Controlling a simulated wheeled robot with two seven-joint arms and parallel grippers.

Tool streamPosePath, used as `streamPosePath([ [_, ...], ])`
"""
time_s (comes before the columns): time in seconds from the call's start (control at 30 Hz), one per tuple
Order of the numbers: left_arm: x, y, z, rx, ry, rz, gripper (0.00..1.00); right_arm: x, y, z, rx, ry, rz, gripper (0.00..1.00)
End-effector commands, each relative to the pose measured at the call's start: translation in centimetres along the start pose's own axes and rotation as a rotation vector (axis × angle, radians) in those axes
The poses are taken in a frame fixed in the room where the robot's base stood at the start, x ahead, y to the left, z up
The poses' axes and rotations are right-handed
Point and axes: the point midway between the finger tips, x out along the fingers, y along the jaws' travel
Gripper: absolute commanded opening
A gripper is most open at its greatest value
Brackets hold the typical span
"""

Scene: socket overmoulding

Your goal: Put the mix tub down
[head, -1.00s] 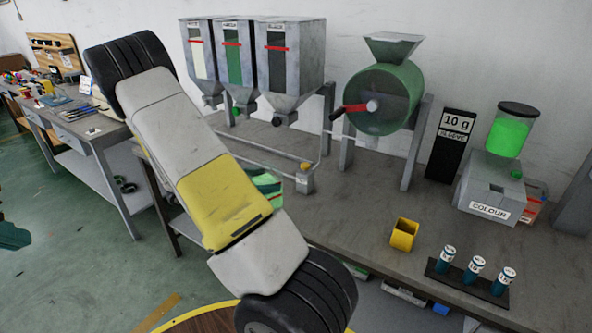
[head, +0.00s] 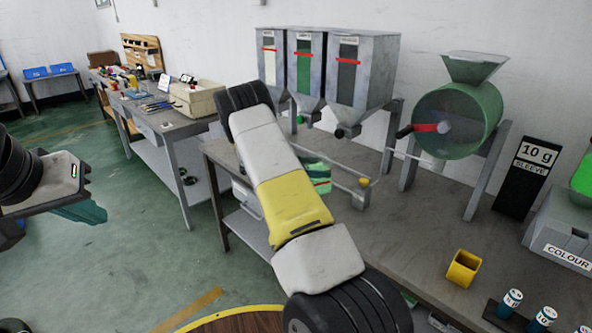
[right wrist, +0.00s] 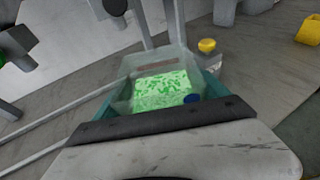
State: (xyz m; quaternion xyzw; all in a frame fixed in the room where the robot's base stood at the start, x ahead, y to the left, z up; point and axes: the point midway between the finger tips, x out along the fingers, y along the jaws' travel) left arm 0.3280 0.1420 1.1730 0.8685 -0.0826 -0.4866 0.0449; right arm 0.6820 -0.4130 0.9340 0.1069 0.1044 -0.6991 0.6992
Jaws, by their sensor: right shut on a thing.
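The mix tub is a translucent box with green and pale granules and a small blue piece inside. It fills the middle of the right wrist view (right wrist: 160,92). My right gripper (right wrist: 163,98) is shut on it, with a teal finger on each side. In the head view part of the tub (head: 317,172) shows beside my right arm, below the hoppers; the arm hides the rest. I cannot tell whether its base touches the bench. My left gripper (head: 80,211) is at the left, over the floor and away from the tub; its opening is not clear.
The grey bench (head: 420,215) has bare room at its middle. Three hoppers (head: 325,65) and a green drum (head: 458,120) stand at the back. A thin rail with a yellow knob (head: 364,182) runs by the tub. A yellow cup (head: 464,268) stands at the front right.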

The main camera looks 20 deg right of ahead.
Motion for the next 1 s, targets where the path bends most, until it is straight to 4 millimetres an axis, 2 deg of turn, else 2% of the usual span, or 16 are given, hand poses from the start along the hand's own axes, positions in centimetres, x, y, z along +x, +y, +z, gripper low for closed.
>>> streamPosePath([
  [0.1, 0.0, 0.0, 0.0, 0.000, 0.000, 0.000, 0.00, 0.6, -0.2, -2.0, -0.006, 0.000, -0.002, 0.14],
  [0.2, 0.0, 0.0, 0.0, 0.000, 0.000, 0.000, 0.00, 0.9, -0.1, -3.1, -0.005, -0.001, -0.001, 0.14],
  [0.57, 0.0, 0.0, 0.0, 0.000, 0.000, 0.000, 0.00, 1.0, -0.2, -3.4, -0.003, -0.001, -0.001, 0.14],
  [0.6, 0.0, 0.0, 0.0, 0.000, 0.000, 0.000, 0.00, 1.0, -0.2, -3.6, -0.004, 0.001, -0.001, 0.87],
  [0.67, 0.0, 0.0, 0.0, 0.000, 0.000, 0.000, 0.00, 1.0, -0.2, -3.5, -0.004, 0.001, -0.001, 0.99],
  [1.0, 0.0, 0.0, 0.0, 0.000, 0.000, 0.000, 0.00, 0.6, -0.1, -3.3, -0.004, 0.001, 0.001, 1.00],
])
